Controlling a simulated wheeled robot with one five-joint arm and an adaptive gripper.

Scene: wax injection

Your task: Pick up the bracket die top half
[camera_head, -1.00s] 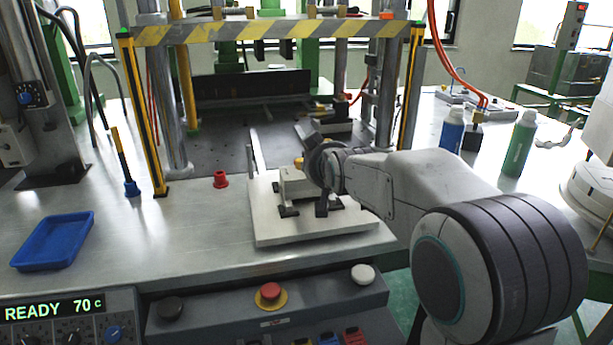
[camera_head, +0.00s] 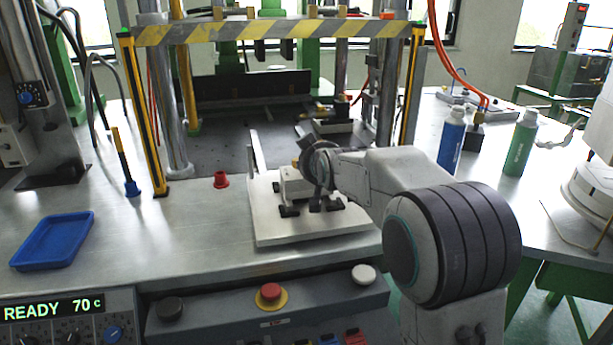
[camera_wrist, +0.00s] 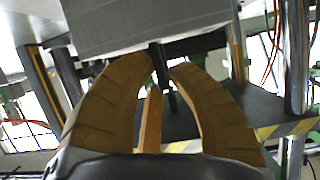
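The bracket die (camera_head: 296,186) appears as a pale block on a cream base board (camera_head: 300,233) on the bench. I cannot separate its top half from the rest. In the wrist view a large grey block (camera_wrist: 150,24) fills the top, just beyond my fingertips. In the head view my gripper (camera_head: 316,195) is at the block's right side, largely hidden by my wrist.
Black clamps (camera_head: 289,210) sit along the board's front. A yellow-black post (camera_head: 146,115) and striped bar (camera_head: 270,32) frame the press behind. Blue (camera_head: 451,140) and green bottles (camera_head: 520,143) stand right.

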